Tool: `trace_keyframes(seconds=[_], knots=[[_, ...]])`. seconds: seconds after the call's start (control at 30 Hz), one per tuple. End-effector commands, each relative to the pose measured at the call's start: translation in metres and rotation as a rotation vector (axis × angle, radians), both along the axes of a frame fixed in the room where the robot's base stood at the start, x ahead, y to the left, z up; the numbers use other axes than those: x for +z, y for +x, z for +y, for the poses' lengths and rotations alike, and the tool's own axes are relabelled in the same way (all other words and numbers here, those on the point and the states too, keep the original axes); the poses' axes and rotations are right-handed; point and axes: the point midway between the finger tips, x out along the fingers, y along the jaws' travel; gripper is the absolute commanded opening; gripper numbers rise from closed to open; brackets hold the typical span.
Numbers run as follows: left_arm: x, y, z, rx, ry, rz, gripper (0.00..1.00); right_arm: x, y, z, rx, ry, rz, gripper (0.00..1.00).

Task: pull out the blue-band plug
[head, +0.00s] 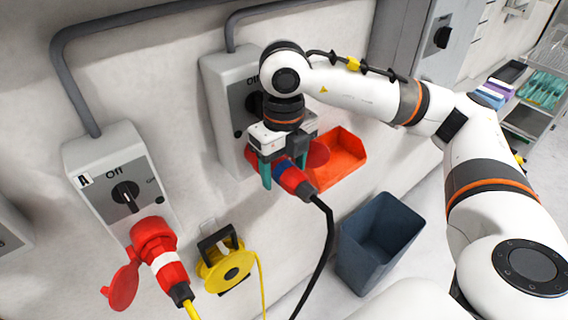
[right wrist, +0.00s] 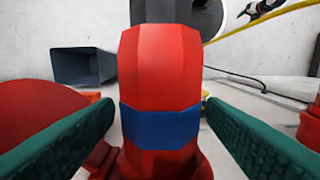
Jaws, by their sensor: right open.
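The blue-band plug (head: 297,182) is red with a blue ring and a black cable, and sits at the socket of the wall switch box (head: 222,88) in the head view. In the right wrist view the plug (right wrist: 160,65) fills the middle, its blue band (right wrist: 160,126) between the fingers. My right gripper (head: 284,166) is open, its green fingers on either side of the plug; small gaps to it show in the wrist view. My left gripper is out of view.
Another switch box (head: 107,172), marked Off, holds a white-band red plug (head: 166,262) with a yellow cable. A yellow cable reel (head: 222,262) hangs between. A red-orange bin (head: 340,160) is right of the plug; a dark blue-grey bin (head: 375,245) stands below on the floor.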

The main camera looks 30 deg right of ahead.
Motion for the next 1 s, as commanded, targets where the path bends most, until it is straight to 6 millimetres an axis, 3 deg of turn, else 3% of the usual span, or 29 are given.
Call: trace_keyframes(seconds=[0.37, 0.73, 1.0], knots=[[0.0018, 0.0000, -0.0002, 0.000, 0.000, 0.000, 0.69, -0.0070, -0.0003, 0.0000, 0.001, 0.000, 0.000, 0.65], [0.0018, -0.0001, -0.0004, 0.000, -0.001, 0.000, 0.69, -0.0067, -0.0003, 0.0000, 0.001, 0.000, 0.000, 0.08], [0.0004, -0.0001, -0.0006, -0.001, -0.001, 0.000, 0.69, -0.0066, -0.0052, -0.0005, 0.001, 0.000, 0.000, 0.08]])
